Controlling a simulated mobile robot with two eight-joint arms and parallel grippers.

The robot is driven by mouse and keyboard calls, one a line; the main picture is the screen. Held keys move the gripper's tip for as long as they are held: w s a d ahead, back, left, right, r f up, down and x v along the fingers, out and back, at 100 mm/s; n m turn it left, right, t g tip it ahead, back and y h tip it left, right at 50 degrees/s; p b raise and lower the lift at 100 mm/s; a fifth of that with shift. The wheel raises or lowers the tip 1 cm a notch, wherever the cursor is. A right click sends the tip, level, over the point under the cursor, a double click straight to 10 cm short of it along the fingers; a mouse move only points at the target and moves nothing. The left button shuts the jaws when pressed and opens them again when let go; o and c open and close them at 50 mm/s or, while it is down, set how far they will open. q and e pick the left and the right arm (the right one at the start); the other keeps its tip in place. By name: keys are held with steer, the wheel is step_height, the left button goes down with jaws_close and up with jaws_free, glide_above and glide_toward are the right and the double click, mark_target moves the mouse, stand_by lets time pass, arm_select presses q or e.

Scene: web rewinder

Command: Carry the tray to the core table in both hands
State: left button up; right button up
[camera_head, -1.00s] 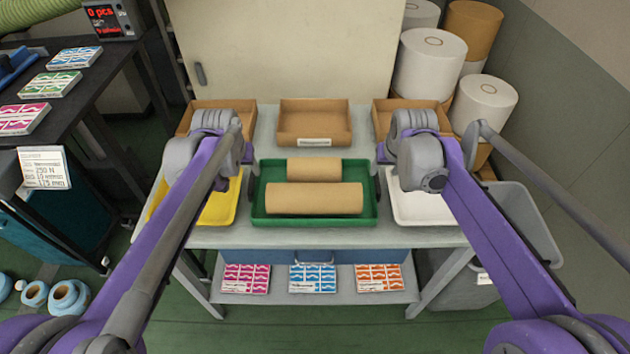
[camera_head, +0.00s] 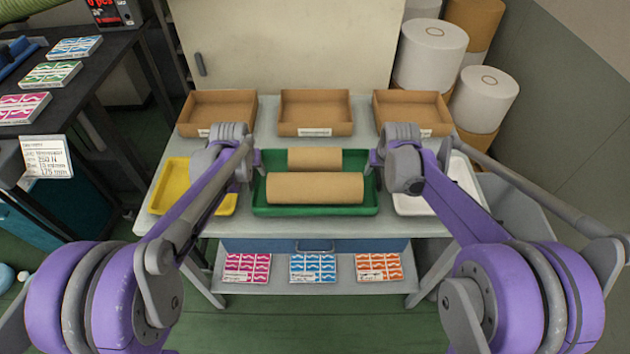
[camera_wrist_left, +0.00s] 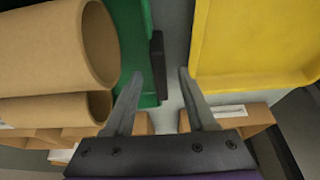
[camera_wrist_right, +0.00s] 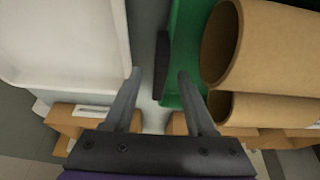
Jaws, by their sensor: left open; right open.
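The green tray (camera_head: 315,211) sits on the grey table between a yellow tray and a white tray, with two brown cardboard cores (camera_head: 315,188) lying in it. My left gripper (camera_head: 256,160) is at the tray's left end. In the left wrist view its open fingers (camera_wrist_left: 160,85) stand either side of the dark handle (camera_wrist_left: 158,65) on the tray's end wall. My right gripper (camera_head: 374,160) is at the right end. In the right wrist view its open fingers (camera_wrist_right: 158,85) stand either side of the other dark handle (camera_wrist_right: 162,65). Neither gripper visibly grips its handle.
The yellow tray (camera_head: 172,190) and white tray (camera_head: 420,206) lie close on either side. Three cardboard boxes (camera_head: 315,128) stand along the back of the table (camera_head: 250,228). Label packs (camera_head: 313,268) lie on the lower shelf. A dark table (camera_head: 110,85) is at the left; large rolls (camera_head: 430,55) stand at the back right.

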arm_select(q)
steer(key=shift+w+f, duration=0.25)
steer(key=shift+f, duration=0.45)
arm_select(e)
steer(key=shift+w+f, duration=0.25)
steer(key=shift+f, duration=0.45)
arm_select(q)
steer(key=shift+c, duration=0.2)
arm_select(e)
steer(key=shift+c, duration=0.2)
arm_select(q)
jaws_close()
arm_select(e)
jaws_close()
